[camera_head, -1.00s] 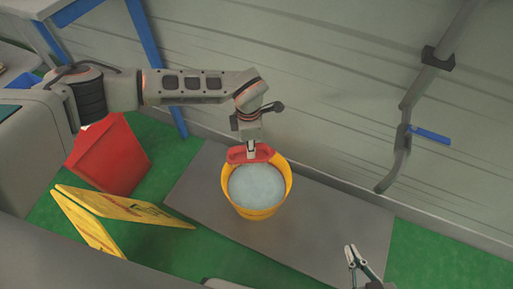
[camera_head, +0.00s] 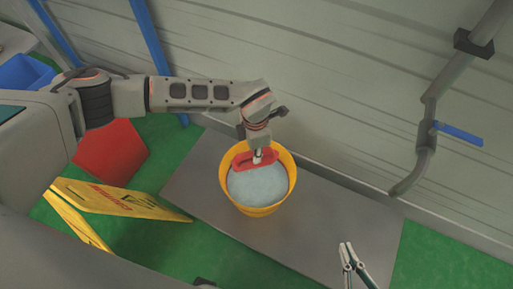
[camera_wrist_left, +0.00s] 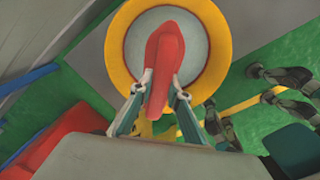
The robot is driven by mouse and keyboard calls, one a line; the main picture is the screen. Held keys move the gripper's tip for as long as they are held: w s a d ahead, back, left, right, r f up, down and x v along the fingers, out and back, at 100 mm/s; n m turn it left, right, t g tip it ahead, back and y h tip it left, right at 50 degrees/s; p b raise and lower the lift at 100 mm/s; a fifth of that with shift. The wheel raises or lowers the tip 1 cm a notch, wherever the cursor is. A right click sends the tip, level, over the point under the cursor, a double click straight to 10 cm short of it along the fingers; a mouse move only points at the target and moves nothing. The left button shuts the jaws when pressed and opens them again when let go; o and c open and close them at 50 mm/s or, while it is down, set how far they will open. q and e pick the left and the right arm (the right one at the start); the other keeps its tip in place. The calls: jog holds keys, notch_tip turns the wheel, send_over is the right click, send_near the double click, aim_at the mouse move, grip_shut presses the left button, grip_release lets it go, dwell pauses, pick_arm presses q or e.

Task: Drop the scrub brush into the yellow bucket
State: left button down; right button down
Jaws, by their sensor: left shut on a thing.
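The red scrub brush (camera_head: 242,163) is in my left gripper (camera_head: 258,157), over the yellow bucket (camera_head: 256,210) in the head view. The bucket stands upright and has a pale blue-grey surface inside. In the left wrist view, the fingers (camera_wrist_left: 157,95) are shut on the brush's red handle (camera_wrist_left: 166,50), with the bucket's yellow rim (camera_wrist_left: 118,50) around it below. Whether the brush touches the inner surface cannot be told. My right gripper (camera_head: 346,246) is at the bottom right, empty, its fingertips close together, apart from the bucket.
The bucket stands on a grey mat (camera_head: 320,215) on green floor (camera_head: 440,250). A yellow folding sign (camera_head: 120,201) and a red object (camera_head: 112,150) are at the left. A wall with a pipe and blue lever (camera_head: 459,133) is behind.

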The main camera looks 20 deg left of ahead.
pick_arm(q)
jog(key=shift+r, duration=0.1)
jog(key=c, duration=1.8)
grip_release()
jog(key=shift+c, duration=0.2)
notch_tip(320, 180, up, 12)
